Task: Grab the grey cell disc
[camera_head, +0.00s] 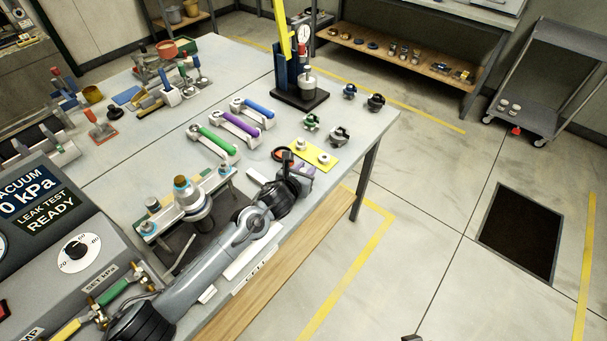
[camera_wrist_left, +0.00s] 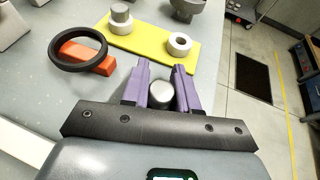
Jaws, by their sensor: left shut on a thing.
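My left gripper (camera_head: 304,168) is at the front right part of the bench, just in front of the yellow plate. In the left wrist view its purple fingers (camera_wrist_left: 161,78) are shut on a pale grey, rounded piece, the grey cell disc (camera_wrist_left: 161,94). The disc sits low between the fingers; its underside is hidden, and I cannot tell whether it touches the bench.
The yellow plate (camera_head: 322,160) carries a grey knob and a white ring (camera_wrist_left: 179,44). A black ring (camera_wrist_left: 77,49) lies over an orange-red piece (camera_wrist_left: 98,66). Green, purple and blue-handled clamps (camera_head: 216,142) lie behind. A press (camera_head: 299,94) stands at the back. The bench's right edge is close.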

